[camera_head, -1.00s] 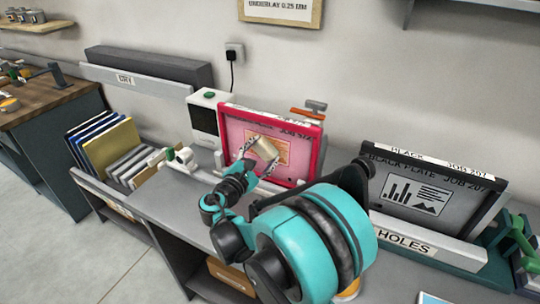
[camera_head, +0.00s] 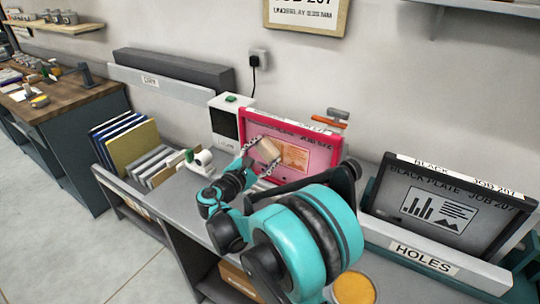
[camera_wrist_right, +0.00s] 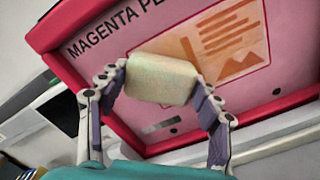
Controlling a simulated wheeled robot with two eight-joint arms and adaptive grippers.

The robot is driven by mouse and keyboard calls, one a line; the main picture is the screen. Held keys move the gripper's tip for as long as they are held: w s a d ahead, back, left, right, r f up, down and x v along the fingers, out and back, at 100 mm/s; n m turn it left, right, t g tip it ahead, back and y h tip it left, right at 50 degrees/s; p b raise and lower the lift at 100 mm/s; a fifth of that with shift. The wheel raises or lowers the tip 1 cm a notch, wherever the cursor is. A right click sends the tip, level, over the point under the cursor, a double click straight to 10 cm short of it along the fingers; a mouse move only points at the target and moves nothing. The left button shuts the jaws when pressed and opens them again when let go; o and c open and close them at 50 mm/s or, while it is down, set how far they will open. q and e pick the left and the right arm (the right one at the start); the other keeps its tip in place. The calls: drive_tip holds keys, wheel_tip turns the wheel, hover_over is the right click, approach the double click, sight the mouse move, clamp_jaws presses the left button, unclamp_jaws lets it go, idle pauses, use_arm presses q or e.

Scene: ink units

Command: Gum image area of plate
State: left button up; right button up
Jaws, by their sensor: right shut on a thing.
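The magenta plate (camera_head: 299,143) stands leaning in its red frame on the counter, below the wall. Its orange image area (camera_head: 295,158) has a picture and text lines, and it also shows in the right wrist view (camera_wrist_right: 232,42). My right gripper (camera_head: 264,158) is shut on a cream sponge (camera_head: 267,149). The sponge also shows in the right wrist view (camera_wrist_right: 161,79), between the two fingers, in front of the plate and overlapping the lower left of the image area. I cannot tell whether it touches the plate. My left gripper is not in view.
The black plate (camera_head: 404,191) leans at the right behind a ledge marked HOLES (camera_head: 423,256). A round orange-yellow pot (camera_head: 354,289) stands at the front. A white device (camera_head: 225,122) stands left of the magenta plate, and upright boards (camera_head: 133,142) stand further left.

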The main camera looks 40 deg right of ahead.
drive_tip(key=shift+w+a, duration=0.2)
drive_tip(key=shift+w, duration=0.65)
drive_tip(key=shift+v, duration=3.05)
drive_tip(key=shift+v, duration=1.5)
